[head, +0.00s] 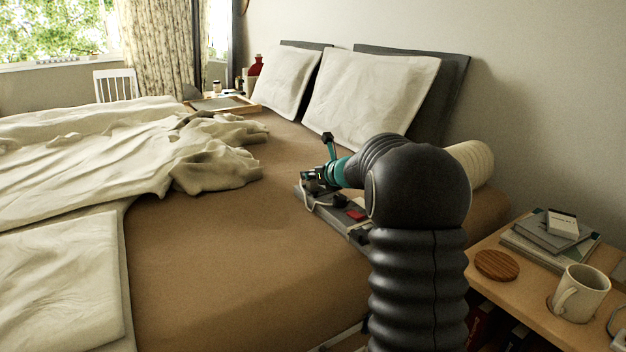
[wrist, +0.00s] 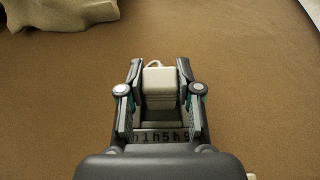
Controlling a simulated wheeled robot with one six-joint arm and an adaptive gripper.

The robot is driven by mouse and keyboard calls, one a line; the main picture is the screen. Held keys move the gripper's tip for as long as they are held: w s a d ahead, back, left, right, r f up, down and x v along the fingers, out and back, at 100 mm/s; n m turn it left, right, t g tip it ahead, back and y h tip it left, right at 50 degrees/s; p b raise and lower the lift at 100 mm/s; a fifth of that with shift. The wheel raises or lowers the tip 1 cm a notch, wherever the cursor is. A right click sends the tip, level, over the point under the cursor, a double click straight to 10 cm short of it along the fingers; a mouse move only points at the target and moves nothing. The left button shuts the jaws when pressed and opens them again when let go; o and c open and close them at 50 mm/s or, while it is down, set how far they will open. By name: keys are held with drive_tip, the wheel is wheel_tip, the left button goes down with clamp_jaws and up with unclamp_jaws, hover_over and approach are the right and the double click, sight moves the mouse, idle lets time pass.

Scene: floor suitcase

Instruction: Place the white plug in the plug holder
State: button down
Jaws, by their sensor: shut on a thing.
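The white plug (wrist: 160,86) is a small block with a pale loop of cable at its far end. In the wrist view my gripper (wrist: 161,72) is shut on it, one finger on each side. In the head view my gripper (head: 313,180) is low over the far end of a long grey holder-like piece (head: 330,217) at the bed's right side. My arm hides part of that piece, and I cannot make out the plug there. I cannot tell for sure whether this piece is the plug holder. The wrist view shows brown bed cover beyond the plug.
A red block (head: 355,214) and a dark part sit on the grey piece. A bedside table (head: 520,308) at right holds a mug (head: 580,294), a wooden coaster (head: 497,265) and books (head: 550,238). Pillows (head: 370,95) stand behind; a crumpled blanket (head: 150,150) lies left. The mid-bed is clear.

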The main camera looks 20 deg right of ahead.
drive_tip(key=shift+f, duration=0.25)
drive_tip(key=shift+f, duration=0.15)
drive_tip(key=c, duration=0.8)
unclamp_jaws()
